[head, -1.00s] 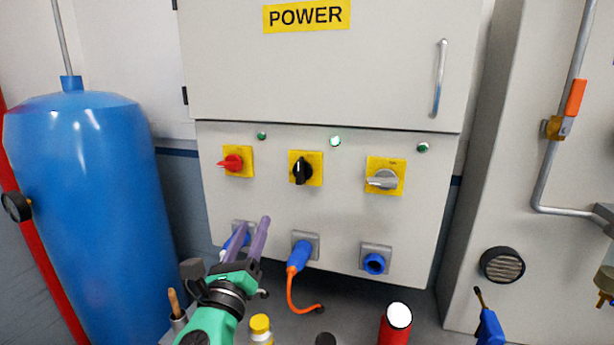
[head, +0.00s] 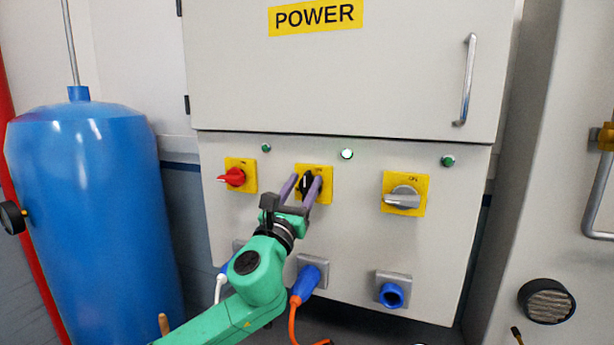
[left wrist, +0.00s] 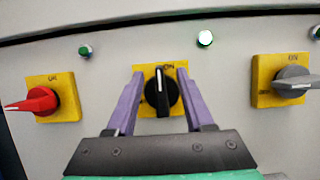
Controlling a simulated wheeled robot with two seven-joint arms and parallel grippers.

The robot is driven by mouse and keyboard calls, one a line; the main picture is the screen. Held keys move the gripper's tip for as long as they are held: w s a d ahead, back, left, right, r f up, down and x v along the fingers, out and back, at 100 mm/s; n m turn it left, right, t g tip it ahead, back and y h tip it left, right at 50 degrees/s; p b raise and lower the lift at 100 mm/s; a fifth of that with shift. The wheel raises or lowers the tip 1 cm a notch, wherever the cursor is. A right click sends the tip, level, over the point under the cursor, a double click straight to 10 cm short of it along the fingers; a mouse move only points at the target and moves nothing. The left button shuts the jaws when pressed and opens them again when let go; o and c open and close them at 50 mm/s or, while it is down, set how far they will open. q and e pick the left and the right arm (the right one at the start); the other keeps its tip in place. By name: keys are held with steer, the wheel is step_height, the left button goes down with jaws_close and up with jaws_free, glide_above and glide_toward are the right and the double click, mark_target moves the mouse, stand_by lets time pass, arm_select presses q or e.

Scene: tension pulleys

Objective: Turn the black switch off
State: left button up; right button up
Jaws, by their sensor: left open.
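The black switch (head: 306,184) is a rotary knob on a yellow plate in the middle of the panel's switch row. In the left wrist view its knob (left wrist: 160,92) stands upright, its white mark pointing up near the ON label. My left gripper (head: 301,187) is open, with its two purple fingers on either side of the black knob. In the left wrist view a gap shows between each finger and the knob; whether the tips touch the plate I cannot tell. My right gripper is not in view.
A red switch (head: 234,177) is left of the black one and a grey switch (head: 404,197) right of it. Small lamps sit above; the middle one (head: 347,154) glows white. Below are sockets, one with a blue plug (head: 306,281) and orange cable. A blue tank (head: 90,220) stands left.

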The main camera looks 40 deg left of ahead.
arm_select(q)
steer(key=shift+w+a+r, duration=0.2)
steer(key=shift+w+r, duration=0.3)
steer(key=shift+r, duration=0.05)
steer(key=shift+w+a, duration=0.1)
steer(key=shift+w, duration=0.2)
steer(key=shift+w+a+f, duration=0.1)
steer(key=shift+w+f, duration=0.1)
steer(key=shift+w, duration=0.05)
jaws_close()
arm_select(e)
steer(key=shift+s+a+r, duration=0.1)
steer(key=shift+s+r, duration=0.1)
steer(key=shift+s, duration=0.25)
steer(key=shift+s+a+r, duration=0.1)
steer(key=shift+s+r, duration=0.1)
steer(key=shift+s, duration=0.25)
